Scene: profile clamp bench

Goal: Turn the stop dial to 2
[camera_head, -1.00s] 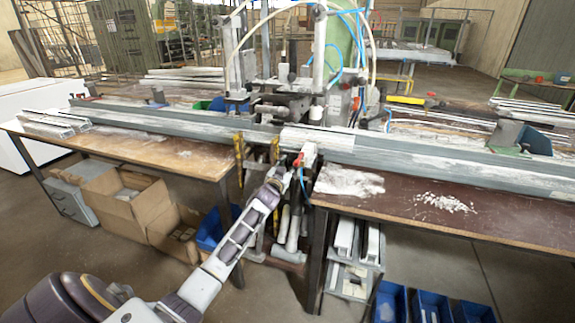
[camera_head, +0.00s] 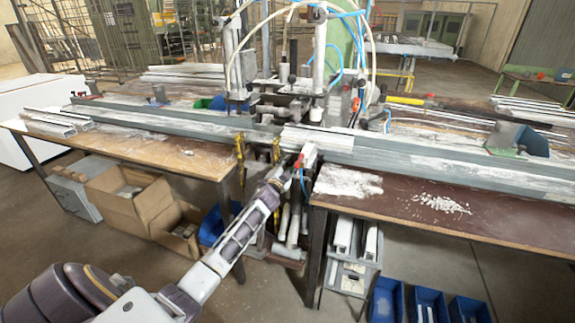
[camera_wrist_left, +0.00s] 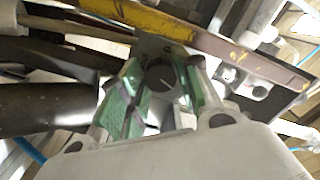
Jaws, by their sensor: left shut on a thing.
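The stop dial (camera_wrist_left: 158,76) is a small dark round knob with a thin pale pointer line in the left wrist view. The line slants from upper left to lower right; the numbers cannot be read. My left gripper (camera_wrist_left: 165,88) has its green-padded fingers on both sides of the dial and is shut on it. In the head view my left gripper (camera_head: 285,174) is at the front of the clamp machine (camera_head: 290,90), in the gap between the two benches. The dial is hidden there by the gripper. My right gripper is not in view.
A yellow bar (camera_wrist_left: 150,22) runs close above the dial. Long grey profiles (camera_head: 420,160) lie along the benches. Cardboard boxes (camera_head: 125,195) and blue bins (camera_head: 430,305) stand below. White debris (camera_head: 440,203) lies on the right bench (camera_head: 400,215).

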